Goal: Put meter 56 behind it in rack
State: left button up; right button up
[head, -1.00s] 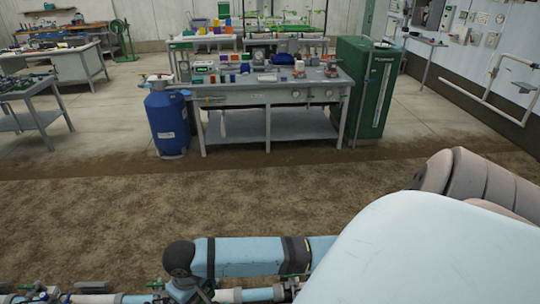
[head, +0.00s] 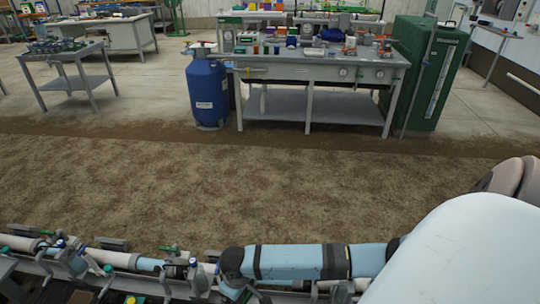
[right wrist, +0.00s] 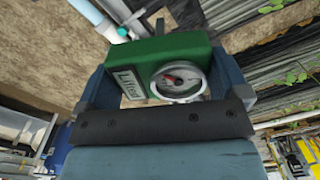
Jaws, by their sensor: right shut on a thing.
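A green meter (right wrist: 165,52) with a round dial and a plate is held in my right gripper (right wrist: 160,64) in the right wrist view. The two fingers press on its left and right sides. No number 56 can be made out. My right gripper's jaws and the meter do not show in the head view. My left gripper is not in view. I cannot identify the rack in these frames.
White pipework (head: 112,257) with valves runs along the bottom left of the head view. Bare brown ground (head: 240,180) lies beyond. Farther back are a blue tank (head: 208,92), a grey workbench (head: 300,72) with several items, and a green cabinet (head: 425,75).

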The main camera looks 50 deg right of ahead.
pick_arm(q)
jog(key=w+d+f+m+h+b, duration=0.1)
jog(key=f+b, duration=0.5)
jog(key=b, duration=0.9)
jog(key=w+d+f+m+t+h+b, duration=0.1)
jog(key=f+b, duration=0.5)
jog(key=b, duration=1)
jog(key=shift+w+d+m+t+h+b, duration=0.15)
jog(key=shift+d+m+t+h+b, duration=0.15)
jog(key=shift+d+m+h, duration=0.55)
pick_arm(e)
jog(key=s+d+f+n, duration=0.1)
jog(key=s+f, duration=0.1)
jog(key=f, duration=1.4)
jog(key=s+d+f+n, duration=0.2)
jog(key=f, duration=1.5)
jog(key=s+d+f+n, duration=0.1)
jog(key=s+d+f, duration=0.1)
jog(key=f, duration=1.5)
jog(key=shift+s+d+f+n, duration=0.2)
jog(key=shift+s+f+n, duration=0.05)
jog(key=shift+s+n, duration=0.15)
pick_arm(q)
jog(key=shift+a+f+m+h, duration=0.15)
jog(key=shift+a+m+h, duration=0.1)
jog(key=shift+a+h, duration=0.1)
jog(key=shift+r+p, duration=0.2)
jog(key=shift+p, duration=0.15)
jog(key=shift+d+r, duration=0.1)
